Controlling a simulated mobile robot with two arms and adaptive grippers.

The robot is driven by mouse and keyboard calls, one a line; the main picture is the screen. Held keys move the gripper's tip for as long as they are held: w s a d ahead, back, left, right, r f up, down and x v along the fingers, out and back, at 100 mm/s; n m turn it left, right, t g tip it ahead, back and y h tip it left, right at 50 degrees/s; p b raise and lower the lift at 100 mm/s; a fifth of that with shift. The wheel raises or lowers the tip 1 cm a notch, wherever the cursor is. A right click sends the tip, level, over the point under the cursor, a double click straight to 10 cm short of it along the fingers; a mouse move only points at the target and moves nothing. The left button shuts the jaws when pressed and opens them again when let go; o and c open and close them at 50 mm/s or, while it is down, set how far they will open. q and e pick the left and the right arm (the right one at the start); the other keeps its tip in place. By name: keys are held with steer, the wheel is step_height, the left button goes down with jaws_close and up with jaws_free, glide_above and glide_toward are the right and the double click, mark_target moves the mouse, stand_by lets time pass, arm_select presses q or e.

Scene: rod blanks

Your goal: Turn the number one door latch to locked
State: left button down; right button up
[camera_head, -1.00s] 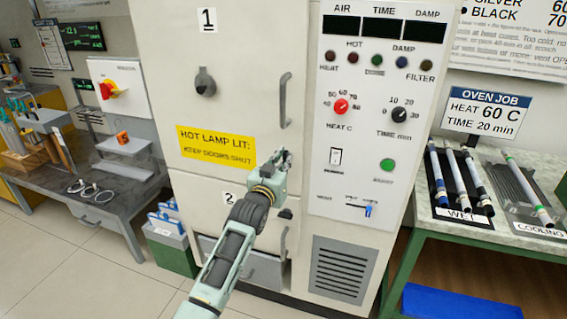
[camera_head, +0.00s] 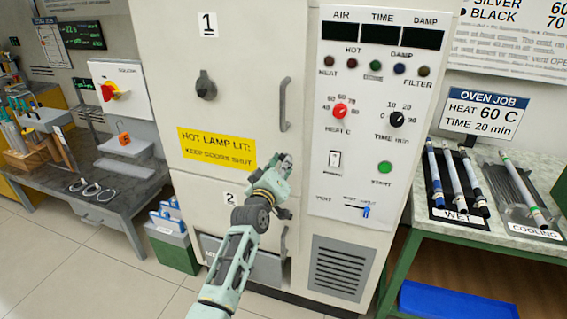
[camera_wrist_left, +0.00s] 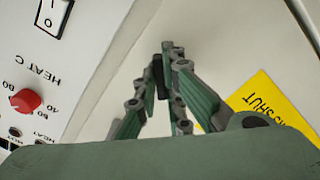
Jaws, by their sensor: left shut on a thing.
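The number one door latch is a dark round knob (camera_head: 206,85) on the upper oven door (camera_head: 240,60), under the "1" label (camera_head: 208,24). Its raised grip looks about upright. My left gripper (camera_head: 283,161) is low and to the right of the latch, clear of it, in front of the lower part of the door. In the left wrist view its fingers (camera_wrist_left: 167,60) come together at the tips around a small dark piece I cannot identify. The latch does not show there. My right gripper is in neither view.
A long vertical handle (camera_head: 285,104) stands out from the door above my left gripper. The control panel (camera_head: 369,190) with knobs and switches is to the right. A yellow sign (camera_head: 216,149) is left of the gripper. A rod table (camera_head: 480,236) stands at far right.

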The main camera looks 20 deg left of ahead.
arm_select(q)
steer(key=shift+n+p, duration=0.5)
steer(key=shift+n, duration=4.1)
steer(key=c, duration=1.9)
jaws_free()
steer(key=shift+o, duration=0.2)
steer(key=s, duration=0.7)
steer(key=shift+s+a, duration=0.15)
steer(key=shift+s, duration=0.15)
